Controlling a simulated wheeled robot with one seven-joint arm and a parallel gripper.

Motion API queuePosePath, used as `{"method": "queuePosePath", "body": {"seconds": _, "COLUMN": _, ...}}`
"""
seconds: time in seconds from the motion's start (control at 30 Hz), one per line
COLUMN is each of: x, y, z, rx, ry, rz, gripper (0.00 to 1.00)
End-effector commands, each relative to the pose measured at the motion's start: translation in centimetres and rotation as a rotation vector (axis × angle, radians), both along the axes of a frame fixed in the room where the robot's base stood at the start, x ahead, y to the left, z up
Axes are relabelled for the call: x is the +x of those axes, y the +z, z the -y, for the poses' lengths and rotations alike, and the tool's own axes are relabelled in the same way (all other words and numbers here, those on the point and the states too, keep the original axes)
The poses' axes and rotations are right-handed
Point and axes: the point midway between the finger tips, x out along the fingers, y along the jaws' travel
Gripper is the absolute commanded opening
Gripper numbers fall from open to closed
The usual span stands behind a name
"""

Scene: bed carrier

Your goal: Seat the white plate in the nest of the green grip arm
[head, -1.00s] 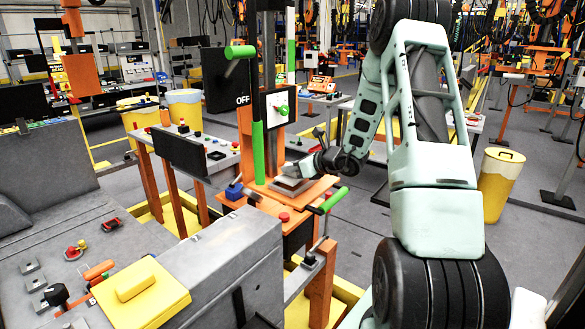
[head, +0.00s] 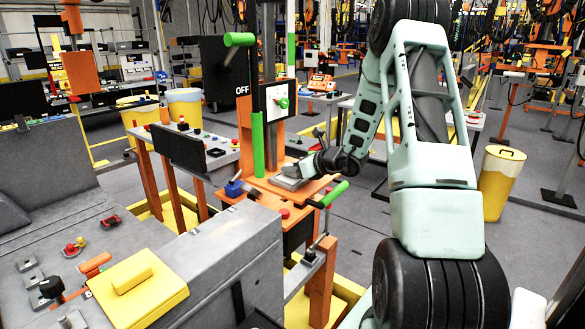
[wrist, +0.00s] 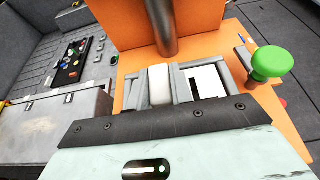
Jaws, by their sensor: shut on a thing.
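My gripper (head: 297,172) is over the orange work table (head: 262,188), at a pale grey-white flat piece (head: 290,183) near the tabletop. In the wrist view, my gripper (wrist: 160,92) is shut on a pale piece (wrist: 158,84) between grey parts. A white flat face (wrist: 206,88) beside a black gap shows just to its right, within a grey frame. I cannot tell how plate and nest meet there. The green grip (head: 334,196) is on a lever to the right of the table; its green end (wrist: 272,62) shows in the wrist view.
A tall green bar (head: 257,145) and a panel with a green knob (head: 281,102) stand behind the plate. A red button (head: 285,213) is on the table front. A grey console (head: 215,255) fills the lower left.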

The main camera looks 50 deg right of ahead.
Motion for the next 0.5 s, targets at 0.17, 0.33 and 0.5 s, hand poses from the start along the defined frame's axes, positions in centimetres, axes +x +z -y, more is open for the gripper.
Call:
{"method": "queuePosePath", "body": {"seconds": 0.17, "x": 0.06, "y": -0.37, "z": 0.02, "rx": -0.002, "ry": 0.001, "rz": 0.003, "gripper": 0.00}}
{"method": "queuePosePath", "body": {"seconds": 0.33, "x": 0.06, "y": -0.41, "z": 0.02, "rx": -0.002, "ry": 0.001, "rz": 0.003, "gripper": 0.44}}
{"method": "queuePosePath", "body": {"seconds": 0.5, "x": 0.03, "y": -0.47, "z": 0.01, "rx": -0.001, "ry": 0.000, "rz": 0.002, "gripper": 0.47}}
